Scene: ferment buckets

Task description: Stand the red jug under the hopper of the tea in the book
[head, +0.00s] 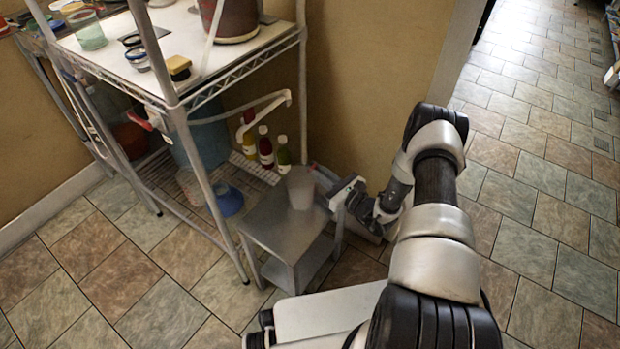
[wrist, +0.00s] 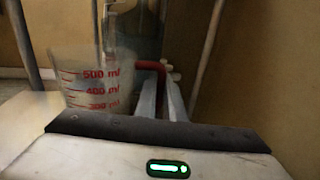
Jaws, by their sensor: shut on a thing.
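The jug is a clear measuring cup with red scale marks and a red handle (wrist: 150,66); its body fills the left of the wrist view (wrist: 85,85). In the head view the jug (head: 300,188) looks pale and upright at the small grey table (head: 268,222); I cannot tell whether it touches the top. My gripper (head: 338,197) is at the jug's right side, its two fingers (wrist: 164,95) shut on the red handle. A dark red vessel (head: 232,18) stands on the upper shelf. I cannot tell which vessel is the tea hopper, and no book is recognisable.
A wire rack (head: 235,78) stands behind the small table. Its lower shelf holds a blue-green bucket (head: 205,138), several bottles (head: 265,148) and a blue funnel-like thing (head: 229,202). Cups and jars (head: 90,32) stand on the top shelf. The tiled floor at right (head: 535,190) is clear.

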